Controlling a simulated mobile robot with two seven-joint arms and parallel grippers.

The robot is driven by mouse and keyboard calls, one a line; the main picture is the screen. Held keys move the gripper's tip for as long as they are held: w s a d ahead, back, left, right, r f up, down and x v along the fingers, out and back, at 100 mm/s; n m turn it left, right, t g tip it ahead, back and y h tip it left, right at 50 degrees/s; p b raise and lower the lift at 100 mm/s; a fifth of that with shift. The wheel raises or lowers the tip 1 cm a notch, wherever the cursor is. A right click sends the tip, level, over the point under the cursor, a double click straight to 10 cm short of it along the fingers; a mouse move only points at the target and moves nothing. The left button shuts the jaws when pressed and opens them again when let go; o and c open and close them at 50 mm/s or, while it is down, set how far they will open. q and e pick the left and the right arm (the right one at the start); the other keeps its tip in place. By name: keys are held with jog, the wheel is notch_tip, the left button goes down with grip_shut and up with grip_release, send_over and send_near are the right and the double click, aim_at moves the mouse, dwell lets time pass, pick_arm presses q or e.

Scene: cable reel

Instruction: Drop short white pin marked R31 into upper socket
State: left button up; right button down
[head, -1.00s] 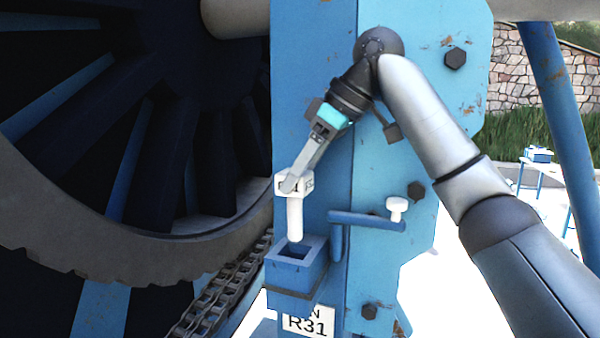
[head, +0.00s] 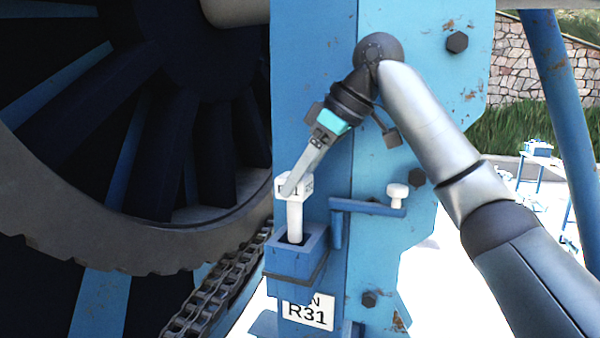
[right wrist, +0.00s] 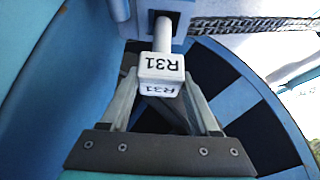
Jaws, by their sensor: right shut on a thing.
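The short white pin (head: 295,222) has a block head marked R31, which reads clearly in the right wrist view (right wrist: 161,68). My right gripper (head: 293,187) is shut on that head. The pin hangs upright, shaft down, over the blue box-shaped socket (head: 292,262) on the blue post. The shaft's lower end appears to be at or just inside the dark square opening; its exact depth is hard to tell. A plate marked R31 (head: 307,312) is below the socket. My left gripper is not in view.
A blue bracket (head: 365,205) with a white knob (head: 397,191) sticks out right of the socket. The large dark reel (head: 130,240) and a chain (head: 215,288) are to the left. Bolts stand out on the blue plate. Blue tables (head: 538,152) stand far behind at right.

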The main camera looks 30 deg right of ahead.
aim_at(300, 240)
jog(key=shift+p, duration=0.4)
dwell(0.4)
jog(key=shift+f, duration=0.15)
jog(key=shift+f+b, duration=1.6)
jog(key=shift+f, duration=1.5)
jog(key=shift+p, duration=0.45)
jog(key=shift+f, duration=0.55)
jog(key=shift+p, duration=0.45)
dwell(0.4)
jog(key=shift+c, duration=0.2)
grip_release()
